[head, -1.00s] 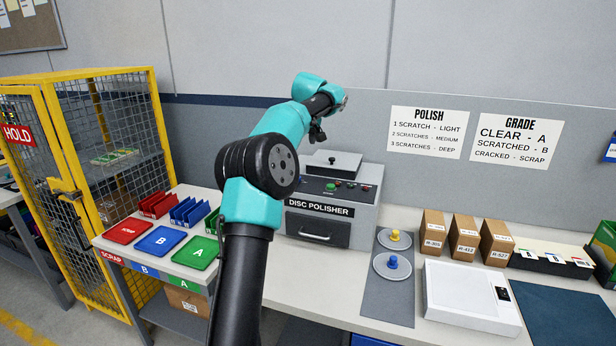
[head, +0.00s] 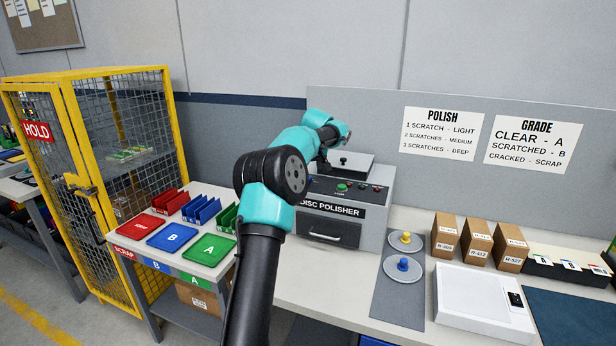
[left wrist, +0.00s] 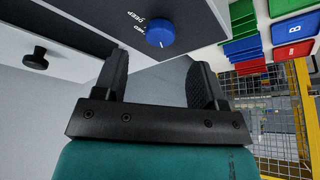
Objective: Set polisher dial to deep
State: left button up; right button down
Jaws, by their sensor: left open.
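The disc polisher (head: 376,222) is a grey box on the bench, with a dark sloped control panel (head: 360,191). In the left wrist view its blue dial (left wrist: 161,28) sticks out from the panel, with "DEEP" and "MED" lettering beside it. A small pale mark shows on the dial; which setting it points to is unclear. In the head view my left arm hides the dial. My left gripper (head: 323,163) is at the panel's left end. In the left wrist view its fingers (left wrist: 160,72) are open and empty, with the dial just beyond them. My right gripper is out of view.
A black-knobbed lid (head: 343,163) tops the polisher. Red, blue and green trays (head: 212,247) stand left, by a yellow mesh cage (head: 75,183). Right are two knobbed discs (head: 403,265), brown boxes (head: 477,241) and a white device (head: 484,300). A polish sign (head: 441,135) hangs behind.

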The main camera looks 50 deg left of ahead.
pick_arm(q)
jog(key=x, duration=0.5)
jog(key=shift+a+f, duration=0.15)
jog(key=shift+f, duration=0.15)
jog(key=c, duration=0.9)
